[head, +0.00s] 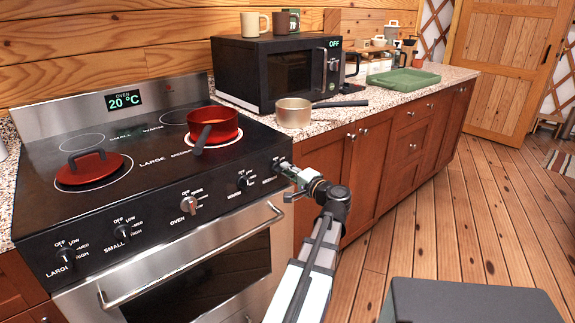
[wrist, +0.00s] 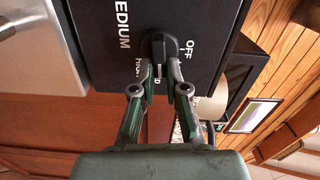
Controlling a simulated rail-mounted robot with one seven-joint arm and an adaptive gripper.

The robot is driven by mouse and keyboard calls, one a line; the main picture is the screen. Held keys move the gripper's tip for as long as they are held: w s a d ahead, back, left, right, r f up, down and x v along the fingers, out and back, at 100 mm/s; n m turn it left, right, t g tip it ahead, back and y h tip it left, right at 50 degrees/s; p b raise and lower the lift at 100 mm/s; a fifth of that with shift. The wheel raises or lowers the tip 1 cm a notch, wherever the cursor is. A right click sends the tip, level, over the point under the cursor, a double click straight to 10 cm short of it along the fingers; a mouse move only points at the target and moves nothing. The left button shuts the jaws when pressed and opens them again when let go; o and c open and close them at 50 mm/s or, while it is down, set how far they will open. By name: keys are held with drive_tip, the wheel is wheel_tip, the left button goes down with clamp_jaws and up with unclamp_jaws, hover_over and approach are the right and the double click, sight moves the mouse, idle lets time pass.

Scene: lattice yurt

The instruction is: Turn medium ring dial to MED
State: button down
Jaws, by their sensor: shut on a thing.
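The medium ring dial (wrist: 160,48) is a black knob on the stove's dark front panel, beside the word MEDIUM in the wrist view. OFF is printed to its right and HIGH to its lower left. A pale mark on the knob's lower part points down toward a partly hidden label that ends in D. My gripper (wrist: 162,75) is shut on the knob, one finger on each side of its lower part. In the head view my gripper (head: 284,167) is at the right end of the stove's control panel and hides most of this dial.
The other dials include the oven dial (head: 189,205). The oven handle (head: 190,262) juts out below. A small pan (head: 294,113) and a microwave (head: 268,73) stand on the counter.

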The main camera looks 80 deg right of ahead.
drive_tip(key=shift+m+p, duration=0.3)
drive_tip(key=shift+m, duration=0.2)
drive_tip(key=shift+f, duration=0.1)
drive_tip(key=c, duration=1.2)
unclamp_jaws()
drive_tip(key=v, duration=1.2)
